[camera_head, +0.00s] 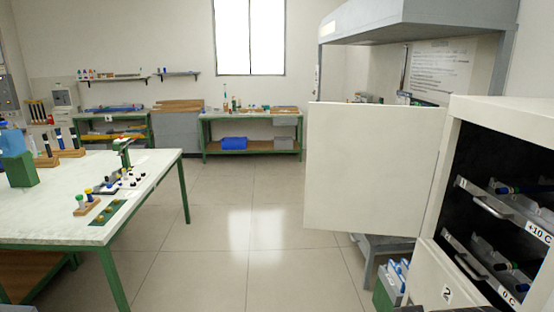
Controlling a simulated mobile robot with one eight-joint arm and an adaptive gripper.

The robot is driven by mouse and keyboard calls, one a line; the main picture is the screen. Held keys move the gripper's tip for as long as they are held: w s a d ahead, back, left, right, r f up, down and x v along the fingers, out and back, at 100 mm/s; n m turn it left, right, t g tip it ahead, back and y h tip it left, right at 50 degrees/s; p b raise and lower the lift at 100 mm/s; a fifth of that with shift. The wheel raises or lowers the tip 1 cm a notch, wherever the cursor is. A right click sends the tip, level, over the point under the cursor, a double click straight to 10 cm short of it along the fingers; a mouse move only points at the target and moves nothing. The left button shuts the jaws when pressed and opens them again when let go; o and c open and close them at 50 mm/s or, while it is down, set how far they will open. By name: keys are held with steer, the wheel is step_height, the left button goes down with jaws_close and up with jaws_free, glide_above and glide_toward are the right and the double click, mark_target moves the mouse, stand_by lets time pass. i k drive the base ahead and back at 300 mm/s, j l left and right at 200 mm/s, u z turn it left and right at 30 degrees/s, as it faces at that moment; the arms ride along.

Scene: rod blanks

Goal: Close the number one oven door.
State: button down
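The oven (505,115) is a white cabinet at the right edge. Its upper door (375,170) is a plain white panel that stands wide open, swung out to the left of the cabinet. I see no number on the face turned to me; by its place above door 2 I take it as door one. The dark upper chamber holds racks with handles (490,207), labelled +10 C and 0 C, with blue-ended rods. My gripper is not in view.
A green-legged table (150,170) with rod holders and small coloured pieces stands at left. A grey hooded bench (405,22) is behind the open door. A green bin (385,290) stands below the door. The tiled floor (235,225) between is clear.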

mark_target(369, 168)
steer(key=i+u, duration=0.1)
steer(key=u, duration=0.7)
steer(key=i, duration=2.65)
steer(key=i+j+z, duration=0.1)
steer(key=i, duration=0.5)
steer(key=i+j+z, duration=0.1)
steer(key=i, duration=0.45)
steer(key=i+j, duration=0.1)
steer(key=i, duration=0.5)
steer(key=i+z, duration=0.2)
steer(key=z, duration=3.85)
steer(key=j+u, duration=0.3)
steer(key=u, duration=0.15)
